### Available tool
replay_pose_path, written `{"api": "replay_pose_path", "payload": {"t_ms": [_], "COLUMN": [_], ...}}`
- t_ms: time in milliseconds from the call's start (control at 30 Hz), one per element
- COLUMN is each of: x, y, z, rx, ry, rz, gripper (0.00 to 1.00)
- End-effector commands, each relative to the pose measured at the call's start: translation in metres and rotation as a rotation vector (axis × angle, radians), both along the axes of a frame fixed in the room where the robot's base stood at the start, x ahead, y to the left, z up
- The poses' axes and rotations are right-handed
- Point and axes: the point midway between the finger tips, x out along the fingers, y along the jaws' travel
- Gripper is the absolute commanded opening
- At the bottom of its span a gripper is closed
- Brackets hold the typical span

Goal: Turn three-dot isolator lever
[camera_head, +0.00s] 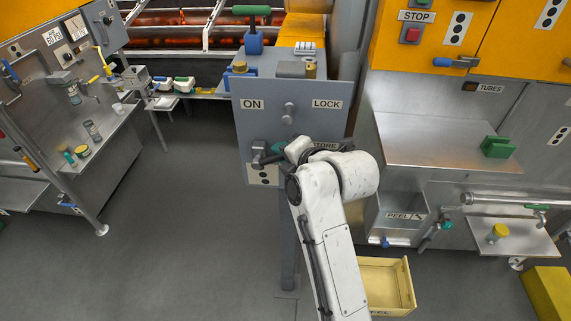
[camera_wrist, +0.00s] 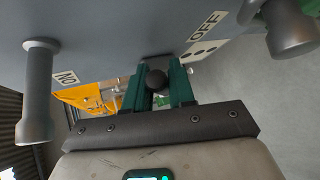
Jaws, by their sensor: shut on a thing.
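The isolator lever (camera_head: 259,152) is a dark handle low on the front of the grey cabinet, above a white plate with black dots (camera_head: 264,174). In the wrist view its dark round end (camera_wrist: 157,79) sits between the two green fingers of my gripper (camera_wrist: 158,88). My gripper (camera_head: 271,152) is shut on the lever, reaching it from the right in the head view. In the wrist view an OFF label (camera_wrist: 207,26) and part of the dotted plate (camera_wrist: 200,53) show beside the lever. My wrist hides part of the cabinet front there.
The cabinet (camera_head: 268,125) carries ON and LOCK labels, a grey knob (camera_head: 289,112) and a partly covered STORE label. A green-handled lever (camera_head: 252,30) stands on top. A yellow bin (camera_head: 387,287) lies on the floor at right. Open floor (camera_head: 180,220) lies left.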

Motion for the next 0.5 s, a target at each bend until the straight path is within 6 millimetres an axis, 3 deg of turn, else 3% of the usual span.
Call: {"api": "replay_pose_path", "payload": {"t_ms": [100, 500], "x": [0.0019, 0.0013], "y": [0.002, 0.0061], "z": [0.0083, 0.0096], "rx": [-0.058, -0.139], "ry": [0.0, 0.004], "rz": [-0.001, 0.0], "gripper": [0.0, 0.0]}}
